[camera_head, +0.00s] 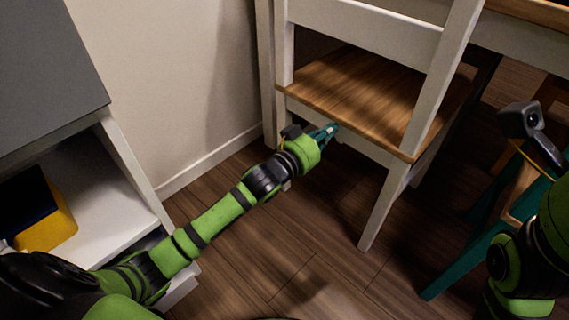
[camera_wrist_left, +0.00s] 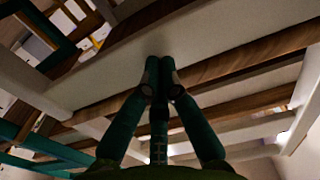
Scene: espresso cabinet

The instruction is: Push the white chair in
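The white chair (camera_head: 384,200) has a white frame and a brown wooden seat. It stands beside the wall with its back toward me and its seat partly below the table top. My left gripper (camera_head: 331,131) is at the near edge of the seat, by the white rail under it. In the left wrist view, the two teal fingers (camera_wrist_left: 159,68) are together with nothing seen between them. Their tips are at the white rail (camera_wrist_left: 200,35); I cannot tell whether they touch it. My right arm shows at the right edge, but its fingers cannot be made out.
The wooden table top (camera_head: 535,12) is at the upper right. A teal chair (camera_head: 455,262) with a wooden seat stands right of the white one, near my right arm. An open white cabinet (camera_head: 125,165) holding a yellow and dark blue box (camera_head: 52,222) is at left.

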